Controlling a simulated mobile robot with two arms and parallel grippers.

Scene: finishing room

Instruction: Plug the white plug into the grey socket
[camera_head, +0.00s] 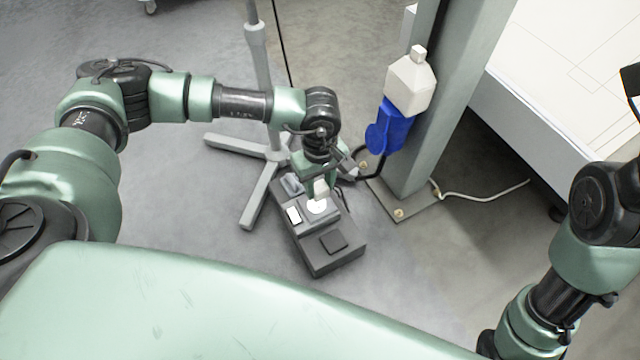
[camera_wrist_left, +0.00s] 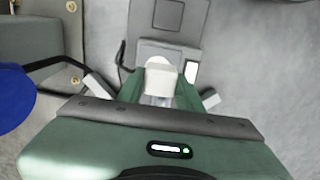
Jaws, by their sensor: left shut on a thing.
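My left gripper (camera_head: 319,188) points down over a grey box-shaped unit (camera_head: 317,262) on the floor. It is shut on the white plug (camera_head: 320,187). The left wrist view shows the plug (camera_wrist_left: 160,72) between the green fingers, above the unit (camera_wrist_left: 152,48). A round white patch (camera_head: 317,206) shows on the unit's top right under the plug. The grey socket itself is hidden or cannot be told apart from the unit. I cannot tell whether plug and socket touch. My right arm is at the right edge, its gripper outside the picture.
The unit carries a white panel (camera_head: 293,215) and a dark square pad (camera_head: 333,241). A grey stand (camera_head: 262,190) is close on the left. A grey post (camera_head: 425,150) with a white bottle (camera_head: 411,82) and blue holder (camera_head: 389,127) stands right. The floor in front is partly clear.

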